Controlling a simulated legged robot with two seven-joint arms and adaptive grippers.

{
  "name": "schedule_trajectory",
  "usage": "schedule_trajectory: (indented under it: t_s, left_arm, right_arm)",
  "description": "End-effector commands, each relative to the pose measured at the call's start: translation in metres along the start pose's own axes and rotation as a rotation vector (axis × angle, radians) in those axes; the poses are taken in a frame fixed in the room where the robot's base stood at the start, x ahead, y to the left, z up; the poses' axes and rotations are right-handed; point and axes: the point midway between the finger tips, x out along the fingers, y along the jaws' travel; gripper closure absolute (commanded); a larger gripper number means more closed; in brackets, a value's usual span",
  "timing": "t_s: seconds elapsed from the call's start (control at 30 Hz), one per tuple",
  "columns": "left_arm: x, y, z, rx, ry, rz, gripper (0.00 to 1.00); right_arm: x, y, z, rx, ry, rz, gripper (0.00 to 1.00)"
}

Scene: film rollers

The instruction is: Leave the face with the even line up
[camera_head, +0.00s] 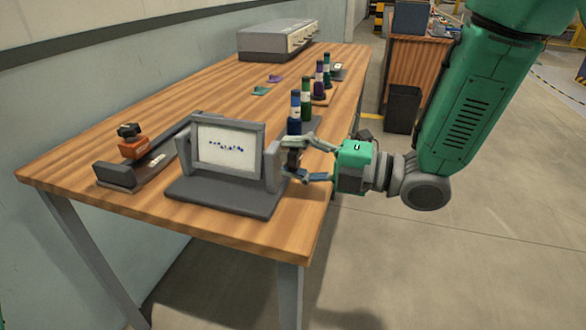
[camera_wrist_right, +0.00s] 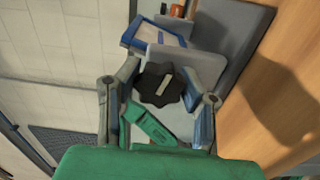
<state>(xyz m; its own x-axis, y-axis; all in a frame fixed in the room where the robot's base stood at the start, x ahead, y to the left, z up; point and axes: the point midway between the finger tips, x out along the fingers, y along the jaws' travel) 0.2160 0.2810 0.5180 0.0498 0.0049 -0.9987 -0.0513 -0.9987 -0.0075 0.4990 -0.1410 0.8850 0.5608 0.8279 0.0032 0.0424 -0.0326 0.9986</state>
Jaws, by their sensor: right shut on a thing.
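A grey stand (camera_head: 222,196) sits at the near end of the wooden table. It holds a framed white panel (camera_head: 228,146) tilted upright between two side posts. The face towards me carries a wavy, uneven row of dark blue dots; the other face is hidden. My right gripper (camera_head: 290,160) is at the stand's right side, with its fingers around a black lobed knob (camera_wrist_right: 160,84) bearing a pale mark. It is shut on the knob. The panel also shows edge-on in the right wrist view (camera_wrist_right: 160,34), beyond the knob. My left gripper is out of view.
A grey instrument box (camera_head: 278,40) is at the far end. Mid-table is mostly clear.

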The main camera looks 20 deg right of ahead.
Motion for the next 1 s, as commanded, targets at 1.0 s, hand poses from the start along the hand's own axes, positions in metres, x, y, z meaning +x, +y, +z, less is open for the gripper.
schedule_trajectory:
  t_s: [1.0]
  left_arm:
    - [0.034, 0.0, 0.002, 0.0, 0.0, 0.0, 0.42]
  right_arm:
    - [-0.001, -0.007, -0.003, -0.27, 0.007, -0.017, 0.94]
